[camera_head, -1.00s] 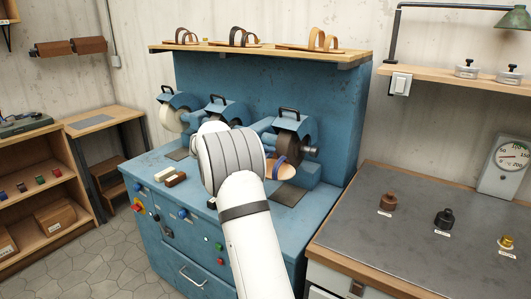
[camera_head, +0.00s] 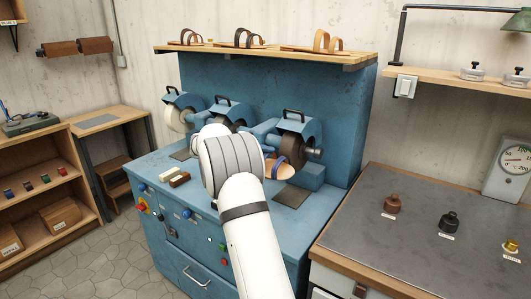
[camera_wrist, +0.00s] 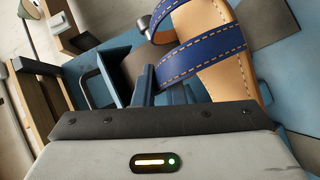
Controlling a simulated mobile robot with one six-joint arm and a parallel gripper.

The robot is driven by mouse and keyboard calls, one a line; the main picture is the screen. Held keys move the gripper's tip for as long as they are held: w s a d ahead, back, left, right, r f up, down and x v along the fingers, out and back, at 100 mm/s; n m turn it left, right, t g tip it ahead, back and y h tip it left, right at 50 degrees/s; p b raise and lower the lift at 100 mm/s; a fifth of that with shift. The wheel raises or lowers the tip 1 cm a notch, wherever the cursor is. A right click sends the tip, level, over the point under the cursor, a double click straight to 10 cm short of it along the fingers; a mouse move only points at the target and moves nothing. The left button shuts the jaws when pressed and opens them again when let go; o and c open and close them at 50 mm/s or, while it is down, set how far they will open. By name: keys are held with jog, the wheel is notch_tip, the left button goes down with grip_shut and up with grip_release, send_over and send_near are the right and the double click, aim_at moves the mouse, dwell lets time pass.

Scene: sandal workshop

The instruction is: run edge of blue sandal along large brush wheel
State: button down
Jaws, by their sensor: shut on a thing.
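The blue sandal (camera_head: 280,169), a tan sole with blue straps, is held low in front of the rightmost machine wheel in the head view. In the wrist view its stitched blue strap (camera_wrist: 203,54) and tan sole (camera_wrist: 214,82) fill the upper right. My gripper (camera_wrist: 168,92) is shut on the sandal at its strap side. In the head view my arm hides the gripper. The dark wheel (camera_head: 294,150) under the right hood looks like the large brush wheel. The sandal overlaps its lower part; I cannot tell whether they touch.
A pale wheel (camera_head: 177,118) and a middle wheel (camera_head: 229,124) stand left on the blue machine (camera_head: 150,166). A shelf (camera_head: 270,55) with sandals runs above. White and brown bars (camera_head: 180,180) lie on the machine top. A workbench (camera_head: 400,260) with small weights stands right.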

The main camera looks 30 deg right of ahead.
jog(key=shift+w+r, duration=0.1)
dwell(0.3)
jog(key=shift+w+a, duration=0.3)
jog(key=shift+w, duration=0.2)
jog(key=shift+p, duration=0.3)
jog(key=shift+a, duration=0.1)
jog(key=shift+w, duration=0.25)
jog(key=shift+s, duration=0.1)
jog(key=shift+r, duration=0.1)
jog(key=shift+w+a, duration=0.15)
jog(key=shift+w, duration=0.2)
